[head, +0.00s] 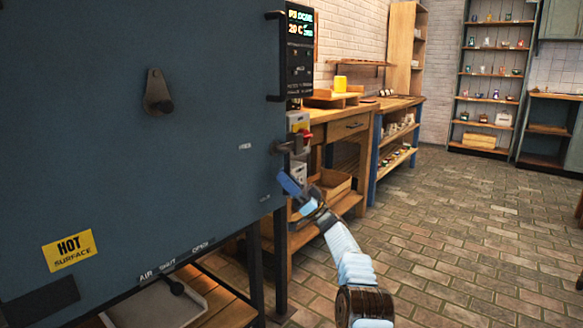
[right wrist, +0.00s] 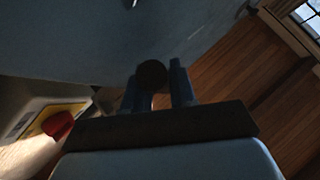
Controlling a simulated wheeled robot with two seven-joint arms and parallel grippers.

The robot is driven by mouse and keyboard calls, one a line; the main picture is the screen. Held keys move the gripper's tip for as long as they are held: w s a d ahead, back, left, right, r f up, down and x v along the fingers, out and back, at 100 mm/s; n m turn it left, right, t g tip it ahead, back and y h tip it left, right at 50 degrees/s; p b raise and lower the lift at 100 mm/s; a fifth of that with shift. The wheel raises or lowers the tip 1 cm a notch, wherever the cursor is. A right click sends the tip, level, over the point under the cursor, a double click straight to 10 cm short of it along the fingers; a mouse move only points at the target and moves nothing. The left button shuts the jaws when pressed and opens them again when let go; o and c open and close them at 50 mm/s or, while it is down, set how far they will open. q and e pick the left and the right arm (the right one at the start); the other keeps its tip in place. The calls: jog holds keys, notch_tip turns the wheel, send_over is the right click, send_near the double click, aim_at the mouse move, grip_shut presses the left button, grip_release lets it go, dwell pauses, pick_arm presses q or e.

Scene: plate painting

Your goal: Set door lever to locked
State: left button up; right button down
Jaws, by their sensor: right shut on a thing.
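The door lever (head: 290,147) is a dark handle at the right edge of the large blue-grey door (head: 100,190). Small pale labels near that edge are too small to read. My right gripper (head: 290,184) is at the door's right edge, just below the visible dark handle. In the right wrist view its two blue fingers (right wrist: 158,88) are closed around a dark round knob (right wrist: 151,75), which looks like the lever's end. The grip itself is hard to make out in the head view. My left gripper is not in view.
A red knob (head: 307,136) on a yellow plate sits right beside the lever. A dark pivoting piece (head: 157,92) and a yellow "HOT SURFACE" sign (head: 73,250) are on the door. A wooden workbench (head: 345,128) stands behind. The brick floor (head: 455,230) at right is clear.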

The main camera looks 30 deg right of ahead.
jog(key=shift+w+d+n+g, duration=0.1)
jog(key=shift+d+n+g, duration=0.05)
jog(key=shift+n+g, duration=0.2)
jog(key=shift+r, duration=0.1)
jog(key=c, duration=1.3)
grip_release()
jog(key=b+v, duration=0.1)
jog(key=v, duration=1.3)
jog(key=shift+w, duration=0.1)
